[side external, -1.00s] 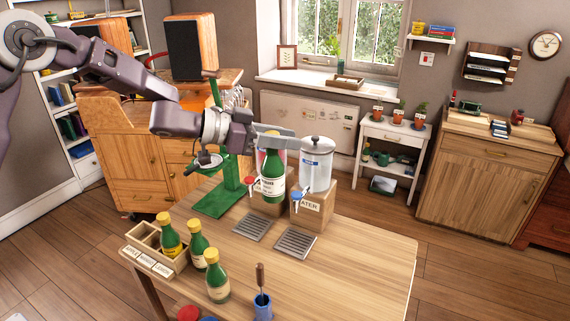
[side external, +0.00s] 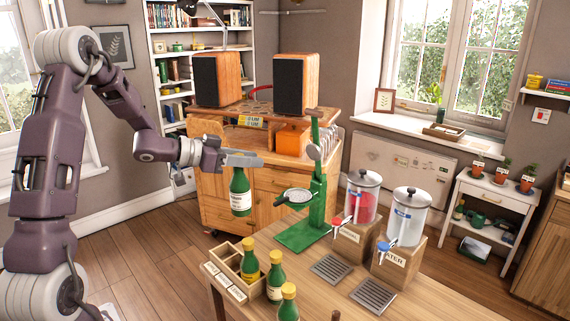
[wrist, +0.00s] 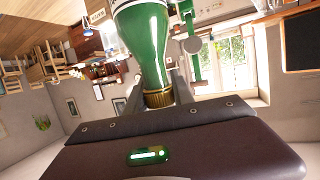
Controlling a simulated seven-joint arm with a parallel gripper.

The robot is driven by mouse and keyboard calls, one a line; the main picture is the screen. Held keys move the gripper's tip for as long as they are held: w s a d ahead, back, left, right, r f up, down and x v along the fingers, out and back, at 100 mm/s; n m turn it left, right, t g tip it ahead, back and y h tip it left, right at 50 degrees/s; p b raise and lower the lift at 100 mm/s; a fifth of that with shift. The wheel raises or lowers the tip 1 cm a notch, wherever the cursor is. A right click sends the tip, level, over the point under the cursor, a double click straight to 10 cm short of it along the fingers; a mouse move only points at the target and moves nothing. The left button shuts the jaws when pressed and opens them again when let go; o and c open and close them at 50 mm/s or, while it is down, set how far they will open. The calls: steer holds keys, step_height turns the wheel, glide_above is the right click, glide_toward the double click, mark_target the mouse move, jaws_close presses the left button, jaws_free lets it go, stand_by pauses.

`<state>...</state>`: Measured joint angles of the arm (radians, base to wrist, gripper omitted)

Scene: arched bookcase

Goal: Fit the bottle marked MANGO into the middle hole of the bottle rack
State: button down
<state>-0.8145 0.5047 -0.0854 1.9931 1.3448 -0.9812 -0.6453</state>
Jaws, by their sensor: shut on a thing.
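My gripper (side external: 250,160) is shut on the neck of a green bottle (side external: 240,195) with a pale label, whose lettering I cannot read. The bottle hangs nearly upright in the air, above and behind the wooden bottle rack (side external: 226,261). In the wrist view the fingers (wrist: 158,92) close around its gold cap, and the green body (wrist: 145,40) extends away. The rack stands at the table's left corner with label cards on its front. A yellow-capped green bottle (side external: 249,262) appears to stand in its right end; the left and middle part looks empty.
Two more yellow-capped bottles (side external: 275,276) (side external: 288,304) stand on the table right of the rack. Two dispensers (side external: 362,197) (side external: 408,215) with drip grates are at the right.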

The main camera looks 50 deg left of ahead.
mark_target(240, 196)
steer(key=shift+s+a+f+n+y, duration=0.1)
steer(key=shift+s+a+n+y, duration=0.2)
steer(key=shift+s+a, duration=0.8)
steer(key=f, duration=1)
steer(key=shift+w+f, duration=0.2)
steer(key=shift+f, duration=0.15)
steer(key=shift+f, duration=5.65)
steer(key=c, duration=1)
jaws_free()
steer(key=shift+s, duration=0.15)
